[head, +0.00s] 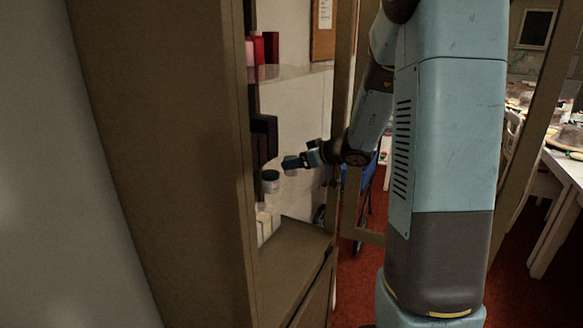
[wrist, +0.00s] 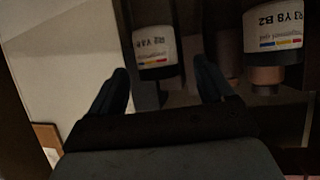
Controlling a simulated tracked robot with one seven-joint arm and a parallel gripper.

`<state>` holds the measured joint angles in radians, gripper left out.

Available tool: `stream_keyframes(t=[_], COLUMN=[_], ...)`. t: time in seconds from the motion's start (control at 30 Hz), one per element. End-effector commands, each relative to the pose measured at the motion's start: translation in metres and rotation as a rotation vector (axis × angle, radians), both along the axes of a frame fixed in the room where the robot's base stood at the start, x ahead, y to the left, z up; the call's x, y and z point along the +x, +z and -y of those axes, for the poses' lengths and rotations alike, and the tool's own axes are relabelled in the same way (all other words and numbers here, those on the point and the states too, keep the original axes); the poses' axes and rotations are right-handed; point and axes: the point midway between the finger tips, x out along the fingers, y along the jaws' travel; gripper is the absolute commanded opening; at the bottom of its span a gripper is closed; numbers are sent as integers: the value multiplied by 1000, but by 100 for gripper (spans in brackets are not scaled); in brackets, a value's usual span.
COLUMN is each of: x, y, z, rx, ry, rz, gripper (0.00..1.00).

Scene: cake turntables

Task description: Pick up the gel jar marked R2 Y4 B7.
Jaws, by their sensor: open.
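In the wrist view, which looks upside down, a white-labelled jar (wrist: 155,45) stands ahead between my fingertips. Its inverted label seems to read R2 Y4, with the last mark too blurred to be sure, above a red, yellow and blue stripe. My gripper (wrist: 161,70) is open, one finger on each side of the view of this jar, with nothing held. In the head view my gripper (head: 289,164) reaches left into the cabinet, close to a small dark-lidded white jar (head: 270,182). I cannot read that jar's label there, nor tell contact.
A second jar (wrist: 273,32), marked R3 Y8 B2, stands to the right in the wrist view. The cabinet side (head: 165,130) is close on the left. Red containers (head: 264,48) stand on an upper glass shelf. White containers (head: 266,222) stand below the small jar.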

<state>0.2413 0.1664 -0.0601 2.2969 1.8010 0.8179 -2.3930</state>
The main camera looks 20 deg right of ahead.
Motion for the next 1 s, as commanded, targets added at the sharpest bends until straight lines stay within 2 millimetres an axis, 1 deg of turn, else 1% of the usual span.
stream_keyframes(t=[0.13, 0.3, 0.43, 0.53, 0.73, 0.77, 1.0], x=[8, 26, 35, 39, 39, 39, 39], y=[-6, -18, -24, -25, -25, -25, -25], z=[-5, -15, -21, -24, -24, -24, -24], rx=[0, 2, 0, 0, -1, -1, 0], ry=[1, 1, 0, 1, 0, 0, 0], rz=[-3, -2, -2, -1, -1, -1, -1], gripper=[81, 81, 81, 81, 81, 80, 57])
